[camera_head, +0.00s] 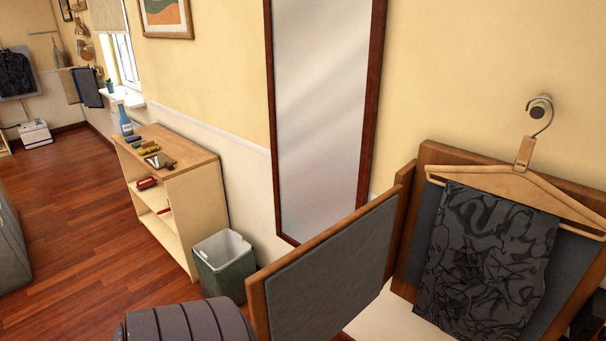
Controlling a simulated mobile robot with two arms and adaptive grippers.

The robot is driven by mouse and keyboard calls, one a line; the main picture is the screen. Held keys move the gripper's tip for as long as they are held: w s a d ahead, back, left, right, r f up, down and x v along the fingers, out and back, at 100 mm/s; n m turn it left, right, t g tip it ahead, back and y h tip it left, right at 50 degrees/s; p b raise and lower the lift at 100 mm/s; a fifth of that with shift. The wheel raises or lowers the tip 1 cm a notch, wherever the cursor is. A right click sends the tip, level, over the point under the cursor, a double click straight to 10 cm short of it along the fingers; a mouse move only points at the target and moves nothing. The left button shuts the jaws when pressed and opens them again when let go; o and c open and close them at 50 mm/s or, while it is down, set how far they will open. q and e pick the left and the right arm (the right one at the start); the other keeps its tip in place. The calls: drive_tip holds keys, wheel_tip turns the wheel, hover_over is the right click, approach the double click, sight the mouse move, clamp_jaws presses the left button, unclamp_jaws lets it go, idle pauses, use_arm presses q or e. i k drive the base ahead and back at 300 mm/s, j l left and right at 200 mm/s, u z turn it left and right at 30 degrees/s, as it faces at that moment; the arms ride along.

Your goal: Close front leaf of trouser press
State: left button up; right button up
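The trouser press stands at the right, against the yellow wall. Its front leaf (328,274) is a wood-framed panel with a dark grey pad. The leaf stands swung open, out to the left of the back board (399,255), with a wide angle between them. Dark patterned trousers (485,260) hang in front of the padded back board from a wooden hanger (522,185), whose hook is on a wall knob (540,107). Neither of my grippers can be made out in this view. The lower end of the press is cut off by the picture's bottom edge.
A tall mirror (322,110) hangs on the wall behind the leaf. A grey-green bin (223,268) stands left of the leaf, beside a low wooden shelf unit (205,205) with small items on top. Wooden floor (75,240) is open at the left.

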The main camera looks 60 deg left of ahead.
sight(312, 292)
drive_tip(key=k+j, duration=0.1)
drive_tip(key=j, duration=0.25)
drive_tip(key=k+j+z, duration=0.1)
drive_tip(key=j, duration=0.3)
drive_tip(key=k+j, duration=0.15)
drive_tip(key=j, duration=0.2)
drive_tip(key=k+j+z, duration=0.1)
drive_tip(key=j, duration=0.25)
drive_tip(key=k+j, duration=0.1)
drive_tip(key=j, duration=0.25)
drive_tip(key=i+j, duration=0.15)
drive_tip(key=j, duration=0.2)
drive_tip(key=i+j+z, duration=0.15)
drive_tip(key=j, duration=0.25)
drive_tip(key=i+j, duration=0.15)
drive_tip(key=j, duration=0.2)
